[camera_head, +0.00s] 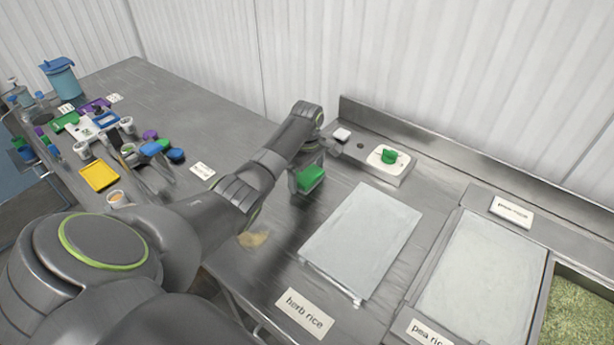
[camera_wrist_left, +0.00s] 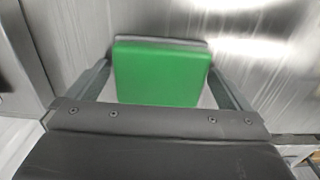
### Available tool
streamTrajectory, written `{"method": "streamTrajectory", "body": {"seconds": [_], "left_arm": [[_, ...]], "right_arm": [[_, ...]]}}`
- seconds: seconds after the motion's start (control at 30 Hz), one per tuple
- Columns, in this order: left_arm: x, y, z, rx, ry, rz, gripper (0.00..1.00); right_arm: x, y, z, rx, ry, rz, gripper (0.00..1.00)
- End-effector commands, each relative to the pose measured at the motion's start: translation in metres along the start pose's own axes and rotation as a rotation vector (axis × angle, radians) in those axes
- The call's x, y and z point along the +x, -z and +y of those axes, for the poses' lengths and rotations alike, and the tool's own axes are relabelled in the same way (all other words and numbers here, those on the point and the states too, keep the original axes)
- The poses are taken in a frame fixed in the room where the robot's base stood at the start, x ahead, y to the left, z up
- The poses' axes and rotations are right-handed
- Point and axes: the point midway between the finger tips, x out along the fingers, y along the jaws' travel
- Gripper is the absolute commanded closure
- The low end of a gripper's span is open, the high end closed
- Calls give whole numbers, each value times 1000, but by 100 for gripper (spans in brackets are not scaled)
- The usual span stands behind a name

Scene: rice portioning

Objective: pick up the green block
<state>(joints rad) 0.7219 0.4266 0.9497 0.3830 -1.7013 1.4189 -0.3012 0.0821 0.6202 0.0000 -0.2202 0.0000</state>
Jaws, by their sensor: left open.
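A green block (camera_head: 312,177) shows at my left gripper (camera_head: 302,184) in the head view, over the steel counter left of the white tray lid. In the left wrist view the green block (camera_wrist_left: 160,75) fills the space between the two fingers of my left gripper (camera_wrist_left: 160,68), with a grey strip along its far edge. The fingers stand on either side of it and the jaws are open. I cannot tell whether either finger touches it. My right gripper is not in view.
A smaller green piece (camera_head: 389,156) sits on a white pad on a raised steel ledge. A pale lid (camera_head: 362,240) lies right of my gripper, with a "herb rice" label (camera_head: 304,311) in front. A yellow tray (camera_head: 99,175) and several small cups stand at the left.

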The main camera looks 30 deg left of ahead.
Motion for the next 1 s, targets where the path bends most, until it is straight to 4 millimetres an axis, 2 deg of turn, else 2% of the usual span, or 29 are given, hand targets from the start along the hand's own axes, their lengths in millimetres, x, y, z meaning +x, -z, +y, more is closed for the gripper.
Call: {"method": "streamTrajectory", "body": {"seconds": [0.07,0.3,0.37,0.57,0.67,0.77,1.0], "left_arm": [[0,0,0,0,0,0,1],[-1,0,0,0,-1,0,33],[-1,0,0,0,-2,0,39],[-2,0,1,0,-2,0,39],[-8,0,2,0,-5,1,39],[-23,1,2,1,-7,2,39],[-71,1,2,1,-7,2,39]], "right_arm": [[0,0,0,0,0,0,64],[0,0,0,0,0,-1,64],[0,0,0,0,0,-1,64],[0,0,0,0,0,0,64],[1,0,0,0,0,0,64],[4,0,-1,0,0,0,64],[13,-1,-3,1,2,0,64]]}}
